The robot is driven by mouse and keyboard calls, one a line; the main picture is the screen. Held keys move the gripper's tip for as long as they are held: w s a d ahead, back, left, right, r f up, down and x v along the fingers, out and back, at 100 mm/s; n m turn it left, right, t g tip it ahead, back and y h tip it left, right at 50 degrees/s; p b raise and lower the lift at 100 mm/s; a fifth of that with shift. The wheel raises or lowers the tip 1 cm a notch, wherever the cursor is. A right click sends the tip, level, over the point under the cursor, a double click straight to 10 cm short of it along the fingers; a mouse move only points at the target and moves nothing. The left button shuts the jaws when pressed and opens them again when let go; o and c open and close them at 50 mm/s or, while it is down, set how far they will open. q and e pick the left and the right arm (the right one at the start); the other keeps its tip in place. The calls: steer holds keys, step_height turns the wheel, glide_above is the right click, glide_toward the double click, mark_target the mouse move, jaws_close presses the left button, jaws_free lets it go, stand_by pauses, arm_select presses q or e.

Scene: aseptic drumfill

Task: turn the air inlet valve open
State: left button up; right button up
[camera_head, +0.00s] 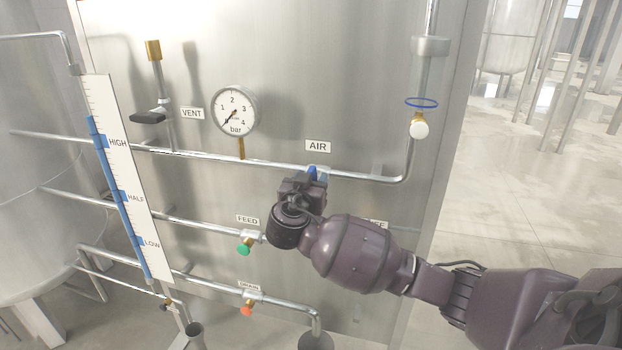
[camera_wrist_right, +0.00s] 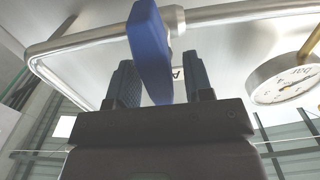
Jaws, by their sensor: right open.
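The air inlet valve has a blue handle (camera_head: 312,172) on the horizontal pipe (camera_head: 258,163), just below the AIR label (camera_head: 318,146). In the head view most of the handle is hidden behind my right gripper (camera_head: 314,182). In the right wrist view the blue handle (camera_wrist_right: 150,52) stands between the two fingers of my right gripper (camera_wrist_right: 158,82), with gaps showing at its sides. The right gripper is open. My left gripper is not in view.
A pressure gauge (camera_head: 235,111) and a black-handled VENT valve (camera_head: 149,117) are to the left. A green FEED knob (camera_head: 244,249) and an orange DRAIN knob (camera_head: 247,310) sit below. A level scale (camera_head: 125,180) stands at far left.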

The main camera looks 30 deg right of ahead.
steer(key=shift+w+d, duration=0.1)
steer(key=shift+c, duration=0.3)
jaws_close()
